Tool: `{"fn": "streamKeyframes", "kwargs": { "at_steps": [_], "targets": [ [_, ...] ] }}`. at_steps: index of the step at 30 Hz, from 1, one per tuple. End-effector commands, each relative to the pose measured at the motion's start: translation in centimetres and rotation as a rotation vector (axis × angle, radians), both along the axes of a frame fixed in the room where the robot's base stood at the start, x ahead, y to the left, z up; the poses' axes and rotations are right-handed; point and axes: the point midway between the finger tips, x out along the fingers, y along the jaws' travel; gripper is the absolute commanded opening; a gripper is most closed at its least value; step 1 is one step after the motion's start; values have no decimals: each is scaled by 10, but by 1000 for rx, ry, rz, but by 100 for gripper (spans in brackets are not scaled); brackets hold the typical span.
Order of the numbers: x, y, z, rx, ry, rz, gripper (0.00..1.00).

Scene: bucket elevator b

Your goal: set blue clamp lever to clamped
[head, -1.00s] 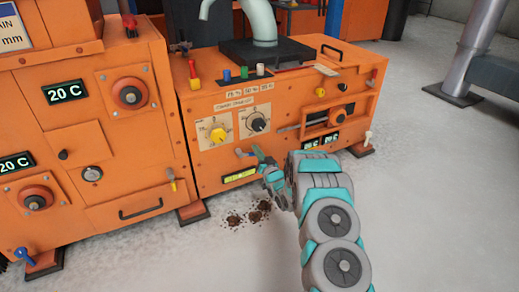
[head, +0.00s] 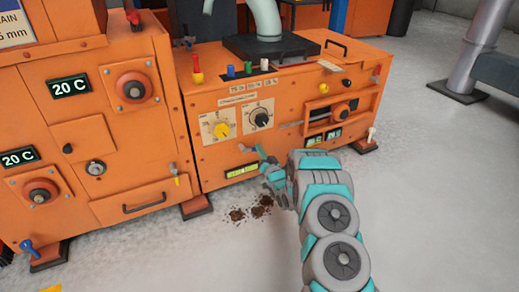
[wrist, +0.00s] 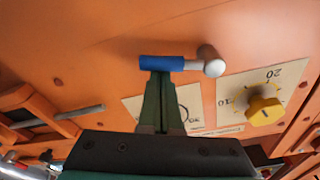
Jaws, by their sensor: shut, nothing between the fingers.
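In the wrist view a lever with a blue grip (wrist: 163,63) sticks out sideways from a grey round pivot (wrist: 210,61) on the orange panel. My gripper (wrist: 160,78) is shut and empty. Its fingertips are right at the blue grip, overlapping its edge in the picture; I cannot tell whether they touch it. In the head view my gripper (head: 263,152) is low at the orange machine's front, below the dials, and the lever there is not clear to see.
A yellow knob (head: 222,130) and a black knob (head: 261,119) sit just above my gripper. Another blue-handled lever (head: 27,246) is on the left machine. Dark crumbs (head: 251,212) lie on the floor.

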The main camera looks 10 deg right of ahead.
Motion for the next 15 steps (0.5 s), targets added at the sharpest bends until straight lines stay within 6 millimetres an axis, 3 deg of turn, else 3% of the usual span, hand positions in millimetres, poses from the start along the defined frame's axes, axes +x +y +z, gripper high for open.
{"fn": "streamKeyframes", "kwargs": {
  "at_steps": [15],
  "targets": [
    [0, 1, -8, 135, 35, -1, 0]
  ]
}}
